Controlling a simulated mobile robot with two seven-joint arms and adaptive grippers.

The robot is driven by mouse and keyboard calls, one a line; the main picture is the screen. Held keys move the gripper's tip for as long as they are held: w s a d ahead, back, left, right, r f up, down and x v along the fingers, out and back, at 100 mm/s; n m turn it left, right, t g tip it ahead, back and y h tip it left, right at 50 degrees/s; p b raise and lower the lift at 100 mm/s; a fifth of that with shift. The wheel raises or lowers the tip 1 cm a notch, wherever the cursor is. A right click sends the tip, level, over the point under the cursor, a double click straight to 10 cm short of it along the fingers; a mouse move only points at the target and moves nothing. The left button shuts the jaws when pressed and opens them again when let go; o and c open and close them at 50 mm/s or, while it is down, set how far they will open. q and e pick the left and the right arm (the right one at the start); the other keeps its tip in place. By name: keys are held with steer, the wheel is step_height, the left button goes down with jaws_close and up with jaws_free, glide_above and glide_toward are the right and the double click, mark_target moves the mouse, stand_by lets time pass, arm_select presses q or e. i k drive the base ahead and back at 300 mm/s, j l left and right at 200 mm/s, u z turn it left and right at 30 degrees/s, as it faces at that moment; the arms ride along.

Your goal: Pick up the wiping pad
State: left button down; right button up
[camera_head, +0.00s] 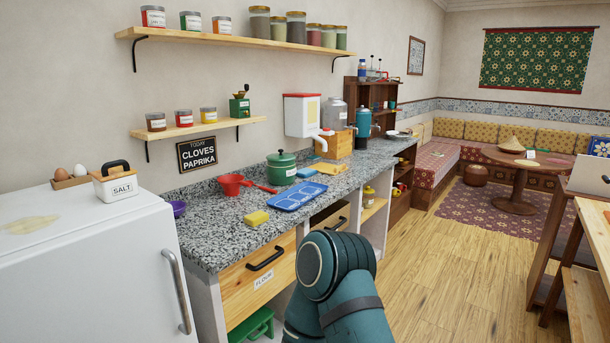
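A small yellow block that looks like a sponge or wiping pad (256,218) lies on the speckled counter (220,240), near its front edge. It is left of a blue compartment tray (297,196) and apart from it. A small flat teal piece (307,172) lies farther back, beside a green lidded pot (282,168); I cannot tell exactly what it is. A yellow-orange flat item (331,168) lies to its right. Neither of my grippers shows. A teal link of one of my arms rises at the bottom centre, in front of the counter.
A red pan (233,184) and a purple bowl (178,209) stand on the counter. A white fridge (90,270) adjoins its left end. A wooden drawer (258,279) is below. Shelves (220,40) hang above. Wooden floor (450,280) is open to the right.

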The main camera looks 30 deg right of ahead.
mark_target(254, 219)
steer(key=i+z, duration=0.2)
steer(key=z, duration=0.2)
steer(key=i+z, duration=0.2)
steer(key=z, duration=0.2)
steer(key=i+l+z, duration=0.15)
steer(key=z, duration=0.3)
steer(key=i+z, duration=0.65)
steer(key=z, duration=0.2)
steer(key=i+l+u, duration=0.2)
steer(key=i, duration=0.2)
steer(key=i+u, duration=0.2)
steer(key=i, duration=0.2)
steer(key=i+l+u, duration=0.15)
steer(key=i+l, duration=0.15)
steer(key=i+u, duration=0.15)
steer(key=u, duration=0.3)
steer(key=i+l+u, duration=0.15)
steer(key=u, duration=0.3)
steer(key=i+l+u, duration=0.15)
steer(key=u, duration=0.3)
steer(key=l+u, duration=0.25)
steer(key=u, duration=0.2)
steer(key=i+l+u, duration=0.1)
steer(key=l+u, duration=0.2)
steer(key=u, duration=0.15)
steer(key=l+u, duration=0.25)
steer(key=u, duration=0.2)
